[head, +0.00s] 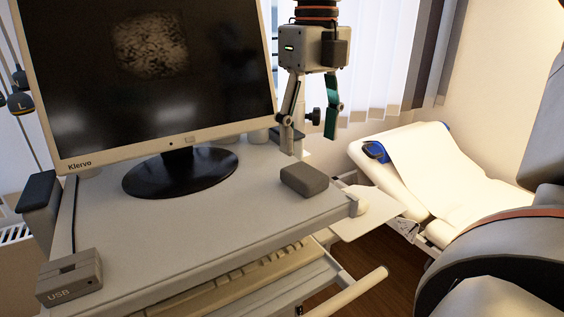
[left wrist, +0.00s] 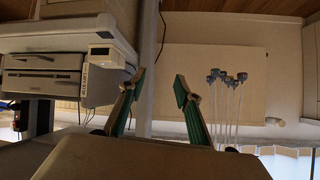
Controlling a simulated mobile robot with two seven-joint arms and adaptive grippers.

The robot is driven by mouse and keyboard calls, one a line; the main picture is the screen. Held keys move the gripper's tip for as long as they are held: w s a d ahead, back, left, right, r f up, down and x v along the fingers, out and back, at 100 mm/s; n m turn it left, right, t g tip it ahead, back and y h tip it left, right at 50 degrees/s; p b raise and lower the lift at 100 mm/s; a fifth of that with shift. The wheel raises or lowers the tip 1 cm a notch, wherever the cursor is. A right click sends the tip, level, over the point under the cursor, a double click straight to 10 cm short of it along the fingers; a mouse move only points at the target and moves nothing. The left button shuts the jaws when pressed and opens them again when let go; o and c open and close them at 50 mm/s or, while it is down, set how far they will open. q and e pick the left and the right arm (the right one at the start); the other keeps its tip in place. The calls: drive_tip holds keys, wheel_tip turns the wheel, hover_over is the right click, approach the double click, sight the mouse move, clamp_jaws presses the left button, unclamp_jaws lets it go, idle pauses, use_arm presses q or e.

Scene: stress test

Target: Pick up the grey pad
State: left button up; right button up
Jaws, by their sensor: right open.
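The grey pad (head: 304,181) is a small dark grey block with rounded edges. It lies flat near the right edge of the cart top (head: 230,215) in the head view. My right gripper (head: 310,143) comes down from the top, its fingers apart and empty, above and behind the pad without visible contact. My left gripper (left wrist: 157,84) shows only in the left wrist view. Its two green-backed fingers are apart with nothing between them. The pad is not seen in that view.
A monitor (head: 150,70) on a black round base (head: 180,172) stands left of the pad. A USB box (head: 70,279) sits at the front left corner. A keyboard (head: 245,277) is below the front edge. A bed (head: 440,180) stands at right. The cart top's middle is clear.

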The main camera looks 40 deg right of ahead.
sight(311, 176)
drive_tip(key=shift+w, duration=0.25)
drive_tip(key=shift+f, duration=0.3)
drive_tip(key=shift+s+f, duration=0.15)
drive_tip(key=shift+f, duration=0.7)
drive_tip(key=shift+s+f, duration=0.15)
drive_tip(key=shift+f, duration=0.2)
drive_tip(key=f, duration=0.4)
drive_tip(key=shift+d+f, duration=0.2)
drive_tip(key=shift+d, duration=0.1)
drive_tip(key=shift+f, duration=0.15)
drive_tip(key=c, duration=0.8)
use_arm(q)
drive_tip(key=shift+s+f, duration=0.2)
drive_tip(key=shift+f, duration=0.15)
use_arm(e)
drive_tip(key=shift+c, duration=0.9)
